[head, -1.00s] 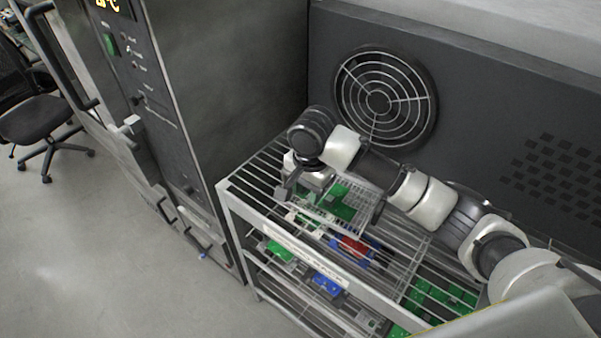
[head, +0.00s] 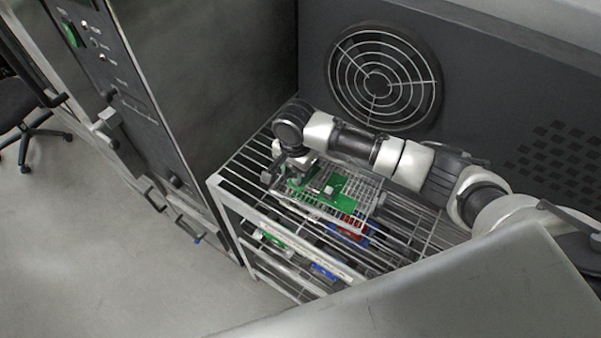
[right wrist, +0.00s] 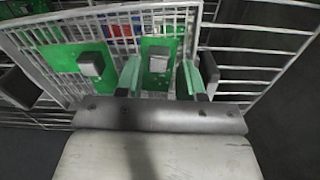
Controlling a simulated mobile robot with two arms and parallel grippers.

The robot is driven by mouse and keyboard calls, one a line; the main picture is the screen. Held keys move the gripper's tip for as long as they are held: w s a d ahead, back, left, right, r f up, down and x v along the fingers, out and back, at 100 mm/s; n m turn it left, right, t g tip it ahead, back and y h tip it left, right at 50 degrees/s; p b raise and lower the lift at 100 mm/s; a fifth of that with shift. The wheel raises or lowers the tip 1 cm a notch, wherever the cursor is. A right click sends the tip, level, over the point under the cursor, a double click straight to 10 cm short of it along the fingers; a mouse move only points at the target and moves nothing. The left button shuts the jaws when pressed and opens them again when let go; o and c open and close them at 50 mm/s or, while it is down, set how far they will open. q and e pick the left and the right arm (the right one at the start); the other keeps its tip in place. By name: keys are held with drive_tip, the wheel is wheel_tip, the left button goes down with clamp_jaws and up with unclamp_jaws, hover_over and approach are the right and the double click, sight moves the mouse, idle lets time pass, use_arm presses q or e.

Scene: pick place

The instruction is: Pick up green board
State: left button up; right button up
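A green board (head: 343,186) with a grey block on it lies in a white wire basket (head: 362,214) on the rack's top shelf. A second green board (head: 299,186) lies at the basket's left, partly under my right gripper (head: 290,177). In the right wrist view, one green board (right wrist: 160,52) shows ahead between the inner prongs and another green board (right wrist: 62,66) lies to the left, each with a grey block. My right gripper (right wrist: 160,77) is open there, its dark outer fingers wide apart. Contact with a board cannot be told. My left gripper is out of view.
The metal wire rack (head: 225,197) has lower shelves with a red item (head: 352,223) and blue items (head: 327,270). A dark wall with a round fan grille (head: 381,82) stands close behind my right arm. A tall grey cabinet (head: 215,60) borders the rack at left.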

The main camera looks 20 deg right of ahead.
drive_tip(key=shift+s+f, duration=0.1)
drive_tip(key=shift+f, duration=1)
drive_tip(key=shift+c, duration=0.9)
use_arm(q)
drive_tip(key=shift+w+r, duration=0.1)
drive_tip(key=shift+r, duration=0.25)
use_arm(e)
drive_tip(key=c, duration=0.5)
